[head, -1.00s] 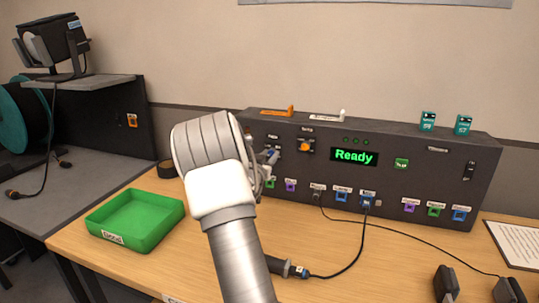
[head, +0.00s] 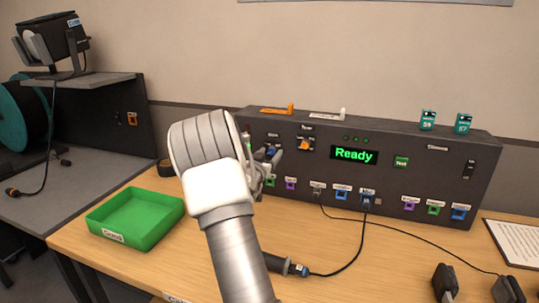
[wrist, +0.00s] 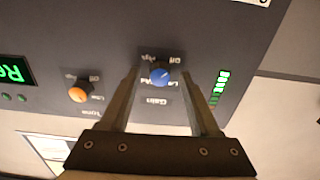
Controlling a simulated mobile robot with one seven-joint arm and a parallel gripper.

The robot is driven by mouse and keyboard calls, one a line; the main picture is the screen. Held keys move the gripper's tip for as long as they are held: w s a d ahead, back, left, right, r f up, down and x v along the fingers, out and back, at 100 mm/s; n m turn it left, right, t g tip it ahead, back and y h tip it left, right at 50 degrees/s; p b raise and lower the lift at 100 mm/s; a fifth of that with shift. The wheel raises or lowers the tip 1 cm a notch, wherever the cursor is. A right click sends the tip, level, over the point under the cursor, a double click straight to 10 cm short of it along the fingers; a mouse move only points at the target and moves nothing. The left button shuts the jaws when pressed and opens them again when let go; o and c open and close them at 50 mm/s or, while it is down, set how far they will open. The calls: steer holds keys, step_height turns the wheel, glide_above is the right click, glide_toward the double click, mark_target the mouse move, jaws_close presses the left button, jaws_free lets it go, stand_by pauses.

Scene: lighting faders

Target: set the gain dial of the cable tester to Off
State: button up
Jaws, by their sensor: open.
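The cable tester (head: 455,165) is a long dark box at the back of the table, its display reading Ready. Its blue gain dial (wrist: 160,75), above an upside-down Gain label in the wrist view, has small position labels around it, including Off. I cannot tell which position its pointer marks. My gripper (wrist: 168,75) is open, with one finger on each side of the dial; whether they touch it is unclear. In the head view my gripper (head: 272,155) is at the left end of the panel, mostly hidden by my wrist.
An orange dial (wrist: 79,92) sits beside the gain dial. Green level lights (wrist: 219,88) are close to the other finger. A green tray (head: 135,220) stands at the left of the table. Cables run from the lower sockets across the tabletop.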

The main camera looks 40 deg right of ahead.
steer(key=shift+a, duration=0.1)
steer(key=p+v, duration=0.1)
steer(key=v, duration=1.6)
steer(key=shift+s, duration=0.1)
